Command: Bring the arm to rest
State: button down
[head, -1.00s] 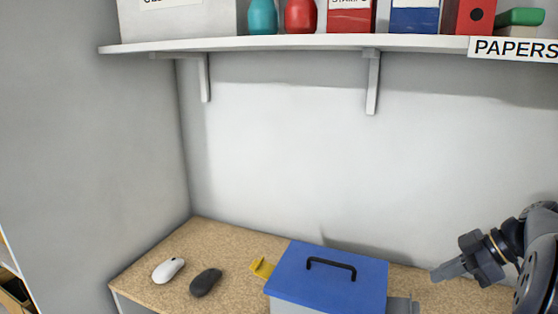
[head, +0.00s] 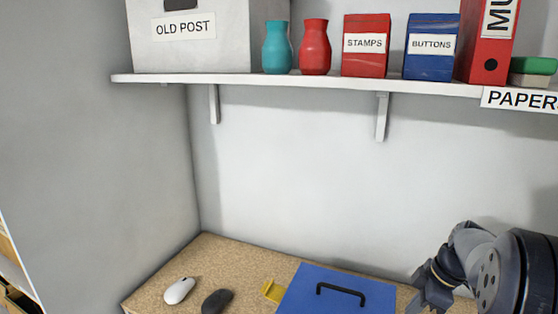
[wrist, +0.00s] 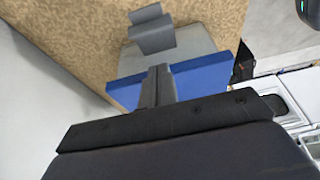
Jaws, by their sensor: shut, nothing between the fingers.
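My gripper (head: 424,303) is at the lower right of the head view, at the right end of the blue-lidded box, with its arm folded close to the camera. In the wrist view my gripper (wrist: 157,84) has its fingers together with nothing between them. The box with a blue lid (head: 318,292) and black handle stands on the cork-coloured worktop (head: 213,257); a blue edge of it (wrist: 205,82) also shows in the wrist view beyond the fingers.
A white mouse (head: 180,290) and a dark mouse (head: 217,301) lie left of the box, by a yellow piece (head: 272,291). The shelf (head: 290,79) above holds an OLD POST box (head: 190,50), two vases, STAMPS (head: 366,60) and BUTTONS (head: 430,65) boxes and a red binder (head: 487,45).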

jog(key=h, duration=0.1)
jog(key=a+p, duration=0.1)
jog(key=w+a+g+h, duration=0.1)
jog(key=shift+a+r+h, duration=0.1)
jog(key=shift+r+h, duration=0.2)
jog(key=shift+r, duration=0.05)
jog(key=a+h, duration=0.1)
jog(key=a+g+h, duration=0.1)
jog(key=w+h, duration=0.1)
jog(key=shift+w+a+f, duration=0.1)
jog(key=shift+a+f, duration=0.15)
jog(key=shift+a, duration=0.15)
jog(key=shift+w+a+g+h, duration=0.1)
jog(key=shift+a+g+h, duration=0.2)
jog(key=shift+h, duration=0.1)
jog(key=shift+w+a+b, duration=0.3)
jog(key=shift+w+a, duration=0.05)
jog(key=shift+a, duration=0.45)
jog(key=shift+r, duration=0.1)
